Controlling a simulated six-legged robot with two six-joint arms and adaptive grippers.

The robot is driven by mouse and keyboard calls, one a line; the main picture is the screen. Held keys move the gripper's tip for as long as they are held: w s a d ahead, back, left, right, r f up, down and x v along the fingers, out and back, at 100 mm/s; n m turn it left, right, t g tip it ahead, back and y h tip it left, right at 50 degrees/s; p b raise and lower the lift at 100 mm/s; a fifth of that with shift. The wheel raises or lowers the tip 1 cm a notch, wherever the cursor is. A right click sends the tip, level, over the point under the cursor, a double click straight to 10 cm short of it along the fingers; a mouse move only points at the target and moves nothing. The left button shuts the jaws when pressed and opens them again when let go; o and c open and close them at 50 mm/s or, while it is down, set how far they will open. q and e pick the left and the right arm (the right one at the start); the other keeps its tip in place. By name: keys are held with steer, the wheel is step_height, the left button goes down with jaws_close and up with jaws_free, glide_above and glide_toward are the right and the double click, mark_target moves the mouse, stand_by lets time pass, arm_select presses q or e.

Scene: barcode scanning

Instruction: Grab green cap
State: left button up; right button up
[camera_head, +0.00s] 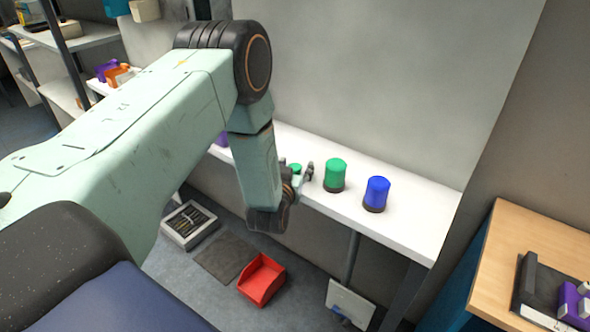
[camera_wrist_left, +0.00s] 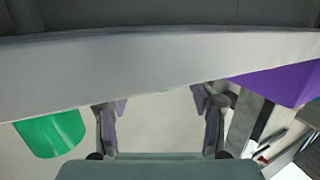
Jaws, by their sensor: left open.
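A green cap (camera_head: 335,175) on a dark base stands upright on the white shelf. A blue cap (camera_head: 376,194) stands to its right. My left gripper (camera_head: 308,172) is just left of the green cap, apart from it. A small green patch (camera_head: 295,167) shows behind the gripper, mostly hidden; I cannot tell what it is. In the left wrist view my left gripper (camera_wrist_left: 158,115) is open, with nothing between its fingers. A green object (camera_wrist_left: 50,133) lies off to the left of the fingers there, and a purple object (camera_wrist_left: 280,82) to the right. My right gripper is not seen.
A grey wall (camera_head: 370,80) rises behind the white shelf (camera_head: 420,220). A red bin (camera_head: 262,282) and a grey tray (camera_head: 189,225) are on the floor below. A wooden desk (camera_head: 500,255) stands at the right. A bit of purple (camera_head: 221,140) shows behind my arm.

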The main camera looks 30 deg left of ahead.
arm_select(q)
steer(key=shift+d, duration=0.1)
steer(key=shift+c, duration=0.7)
steer(key=shift+w+a+f, duration=0.1)
steer(key=shift+a+f, duration=0.05)
steer(key=shift+a, duration=0.1)
steer(key=c, duration=0.5)
steer(key=shift+d, duration=0.2)
steer(key=shift+c, duration=1.1)
